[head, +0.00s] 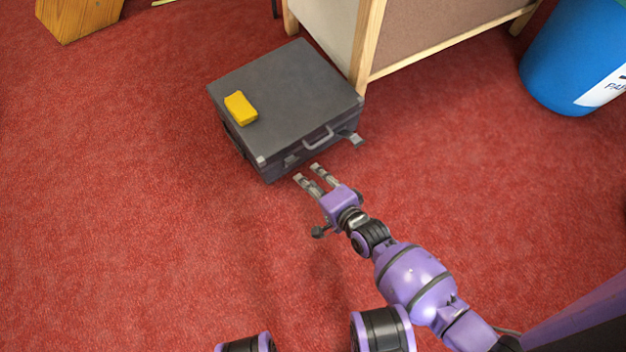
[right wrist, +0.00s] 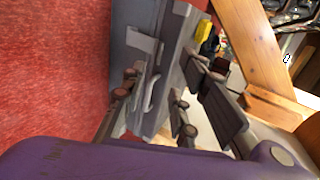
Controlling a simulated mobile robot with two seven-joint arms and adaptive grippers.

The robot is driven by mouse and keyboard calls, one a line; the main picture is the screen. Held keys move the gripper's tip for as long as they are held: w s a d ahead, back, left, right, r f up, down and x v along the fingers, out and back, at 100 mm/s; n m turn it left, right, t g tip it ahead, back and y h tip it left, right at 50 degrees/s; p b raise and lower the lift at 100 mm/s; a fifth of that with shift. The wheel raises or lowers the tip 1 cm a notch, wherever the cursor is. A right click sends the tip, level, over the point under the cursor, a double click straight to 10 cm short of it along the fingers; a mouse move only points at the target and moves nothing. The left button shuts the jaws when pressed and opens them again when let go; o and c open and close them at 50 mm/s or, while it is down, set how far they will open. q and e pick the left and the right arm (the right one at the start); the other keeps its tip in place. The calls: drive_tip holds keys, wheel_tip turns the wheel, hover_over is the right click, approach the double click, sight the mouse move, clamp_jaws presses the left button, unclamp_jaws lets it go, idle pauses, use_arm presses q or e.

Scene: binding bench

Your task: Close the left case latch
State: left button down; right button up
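The dark grey case (head: 290,85) stands shut on the red carpet. Its left latch (head: 290,160) is on the front face, left of the handle (head: 318,137). In the right wrist view the left latch (right wrist: 143,40) shows as a pale plate; its exact angle is hard to tell. The right latch (head: 355,140) juts out from the front. My right gripper (head: 306,173) is open and empty, its two fingers apart, just in front of the case near the left latch. I see no contact. My left gripper is out of view.
A yellow block (head: 240,108) lies on the lid's left part. A wooden-framed cabinet (head: 365,45) stands right behind the case. A blue bin (head: 575,60) is at the far right, and a wooden piece (head: 78,18) at the upper left. Carpet left and front is clear.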

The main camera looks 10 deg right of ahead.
sight(296, 161)
drive_tip(key=shift+c, duration=0.5)
